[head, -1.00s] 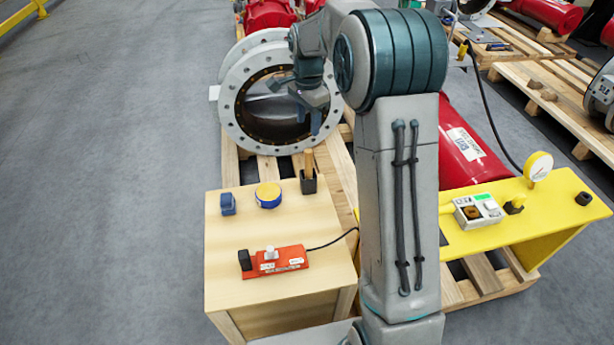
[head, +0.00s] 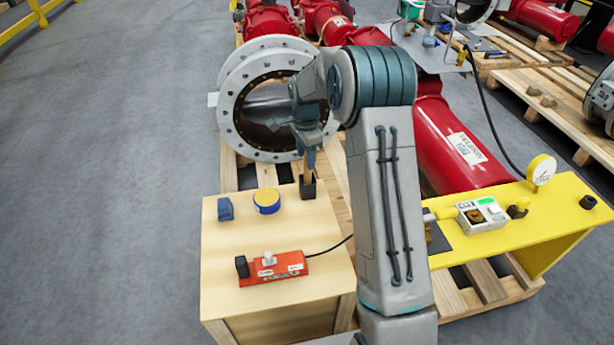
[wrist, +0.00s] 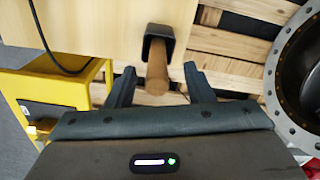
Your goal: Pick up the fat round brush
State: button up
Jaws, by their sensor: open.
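The brush shows as a round wooden handle (wrist: 157,75) standing up from a small black holder (wrist: 160,40) in the wrist view. In the head view the holder (head: 307,187) stands at the back right of the wooden table, and the handle (head: 307,171) is partly hidden by my gripper. I cannot see bristles. My gripper (wrist: 159,86) is open, with one finger on each side of the handle and gaps between; it is empty. In the head view my gripper (head: 309,150) is just above the holder.
The wooden table (head: 225,290) also bears a blue block (head: 225,209), a blue and yellow round tin (head: 266,201) and a red power strip (head: 279,268) with a cable. A large flanged valve (head: 228,118) stands behind. A yellow bench (head: 560,205) is at right.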

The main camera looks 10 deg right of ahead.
aim_at(307, 173)
jog(key=f, duration=0.4)
jog(key=shift+s+d+f+b, duration=0.1)
jog(key=shift+d+f+b, duration=0.15)
jog(key=shift+b, duration=0.1)
grip_shut()
